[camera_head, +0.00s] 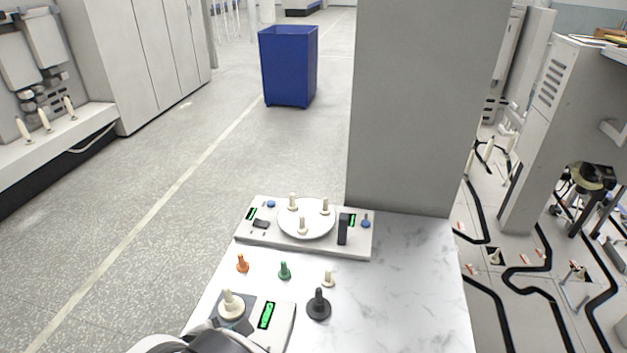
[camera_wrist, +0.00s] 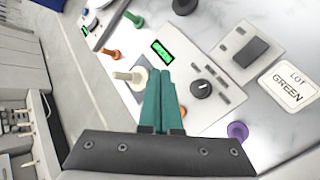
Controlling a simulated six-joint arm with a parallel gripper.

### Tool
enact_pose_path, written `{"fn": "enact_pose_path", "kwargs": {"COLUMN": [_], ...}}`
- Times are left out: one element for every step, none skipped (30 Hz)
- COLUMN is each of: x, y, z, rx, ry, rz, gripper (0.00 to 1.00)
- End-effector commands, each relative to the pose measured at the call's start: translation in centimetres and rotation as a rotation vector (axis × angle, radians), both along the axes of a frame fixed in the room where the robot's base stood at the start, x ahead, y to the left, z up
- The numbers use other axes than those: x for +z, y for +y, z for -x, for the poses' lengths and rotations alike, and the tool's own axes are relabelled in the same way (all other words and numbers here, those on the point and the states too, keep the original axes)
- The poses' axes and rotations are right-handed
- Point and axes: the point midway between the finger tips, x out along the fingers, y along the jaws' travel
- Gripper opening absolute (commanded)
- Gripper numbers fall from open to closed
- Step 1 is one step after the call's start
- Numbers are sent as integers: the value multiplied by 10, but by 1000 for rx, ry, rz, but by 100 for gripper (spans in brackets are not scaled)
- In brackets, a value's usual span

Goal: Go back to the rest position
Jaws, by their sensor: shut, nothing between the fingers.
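My gripper (camera_wrist: 163,72) has teal fingers, pressed together with nothing between them, in the wrist view. They point over a white device with a green display (camera_wrist: 163,54) and a black dial (camera_wrist: 201,89). A cream bobbin (camera_wrist: 128,77) stands just left of the fingertips; whether they touch it I cannot tell. In the head view this bobbin (camera_head: 231,303) is on the device beside the green display (camera_head: 267,315). My arm shows at the bottom edge there. An orange bit shows behind the fingers in the wrist view.
Orange (camera_head: 242,264), green (camera_head: 285,271), small cream (camera_head: 328,278) and black (camera_head: 318,305) bobbins stand on the marble table (camera_head: 410,300). Behind is a tray (camera_head: 262,240) whose round plate holds three cream bobbins. A grey pillar (camera_head: 425,100) rises behind.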

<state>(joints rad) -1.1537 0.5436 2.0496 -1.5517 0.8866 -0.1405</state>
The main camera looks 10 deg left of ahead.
Motion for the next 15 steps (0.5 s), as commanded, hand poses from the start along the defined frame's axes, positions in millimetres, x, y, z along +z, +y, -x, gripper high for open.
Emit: {"fn": "enact_pose_path", "kwargs": {"x": [19,30,44,53,61,70,76,80,85,88,90,92,93,94,96], "y": [-41,-72,-114,-145,-176,-216,-243,-265,-288,-297,-301,-300,-296,-292,-286], "z": [-16,-22,-25,-22,-15,0,17,37,68,92,112,134,146,155,164], "rx": [-184,-321,-514,-664,-820,-1038,-1211,-1386,-1628,-1801,-1955,-2123,-2226,-2309,-2394], "ry": [6,14,26,37,48,65,82,102,133,162,190,232,262,290,321], "rz": [-58,-99,-158,-205,-254,-328,-388,-454,-554,-632,-707,-801,-865,-922,-984], "gripper": [0,0,0,0,0,0,0,0,0,0,0,0,0,0,0]}}
